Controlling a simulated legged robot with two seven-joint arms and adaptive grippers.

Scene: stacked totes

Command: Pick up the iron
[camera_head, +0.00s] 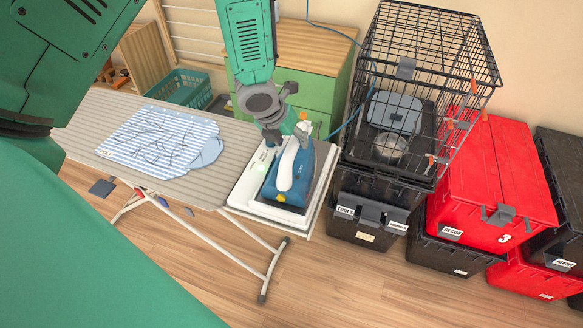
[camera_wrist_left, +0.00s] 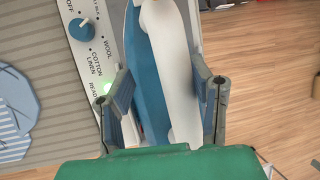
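The iron (camera_head: 290,171), blue with a white handle, sits on the white base station (camera_head: 273,210) at the right end of the ironing board (camera_head: 215,188). My left gripper (camera_head: 288,132) is at the rear end of the iron. In the left wrist view the gripper (camera_wrist_left: 163,105) is open, with one finger on each side of the iron (camera_wrist_left: 172,70) and its white handle between them. Gaps show beside the handle; firm contact cannot be told. The station's dial (camera_wrist_left: 82,29) and a lit green light show there too. My right gripper is not in view.
A folded blue-striped shirt (camera_head: 165,136) lies on the board. A wire pet crate (camera_head: 425,70) stands on black totes (camera_head: 368,212) close to the right of the iron. Red totes (camera_head: 495,180) stand farther right. A green cabinet (camera_head: 305,85) and teal basket (camera_head: 183,88) are behind.

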